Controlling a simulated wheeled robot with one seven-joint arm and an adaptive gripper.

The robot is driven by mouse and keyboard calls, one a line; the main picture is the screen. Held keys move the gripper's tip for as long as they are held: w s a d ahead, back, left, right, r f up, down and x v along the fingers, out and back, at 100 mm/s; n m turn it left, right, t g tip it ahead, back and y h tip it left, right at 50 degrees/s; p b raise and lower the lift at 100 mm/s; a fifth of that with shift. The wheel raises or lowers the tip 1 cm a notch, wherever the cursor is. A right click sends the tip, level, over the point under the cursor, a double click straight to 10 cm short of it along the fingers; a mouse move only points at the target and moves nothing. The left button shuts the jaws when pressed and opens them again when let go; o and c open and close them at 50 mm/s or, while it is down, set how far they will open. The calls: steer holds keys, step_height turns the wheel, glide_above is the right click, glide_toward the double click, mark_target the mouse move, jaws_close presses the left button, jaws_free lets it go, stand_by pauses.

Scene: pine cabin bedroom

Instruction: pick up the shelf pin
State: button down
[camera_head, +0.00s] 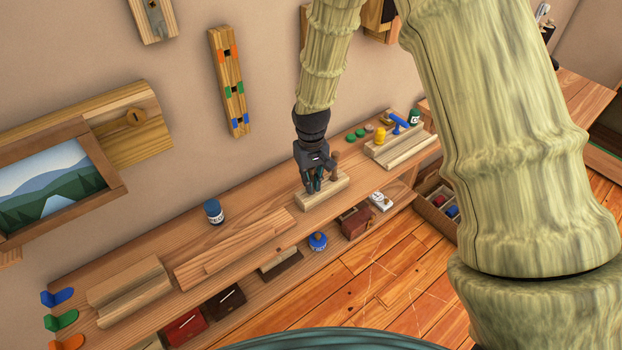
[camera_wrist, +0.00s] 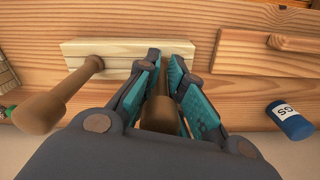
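A pale wooden block (camera_head: 339,186) lies on the long shelf; it also shows in the wrist view (camera_wrist: 115,50). Two round brown wooden pins stand out from it in the wrist view. One pin (camera_wrist: 160,114) is between my gripper's teal-padded fingers (camera_wrist: 165,62), its thick end towards the camera. The other pin (camera_wrist: 45,107) is outside the fingers, to the left. In the head view my gripper (camera_head: 315,184) is down at the block, with a brown pin (camera_head: 335,160) beside it. The fingers are close together; whether they grip the pin is hard to see.
Another block (camera_head: 402,149) with a yellow item (camera_head: 380,135) and a blue item (camera_head: 399,122) is to the right. A lower shelf holds boxes. Wooden pieces hang on the wall.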

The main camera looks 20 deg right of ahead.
mark_target(311, 172)
stand_by(0.4)
steer(key=shift+r+b, duration=0.35)
steer(key=shift+r, duration=0.45)
steer(key=shift+r+b, duration=0.3)
steer(key=shift+r, duration=0.5)
steer(key=s+d+r+b, duration=0.1)
steer(key=s+b, duration=0.2)
steer(key=s, duration=1.3)
steer(key=shift+d+r, duration=0.15)
steer(key=shift+r, duration=0.25)
steer(key=shift+f, duration=0.1)
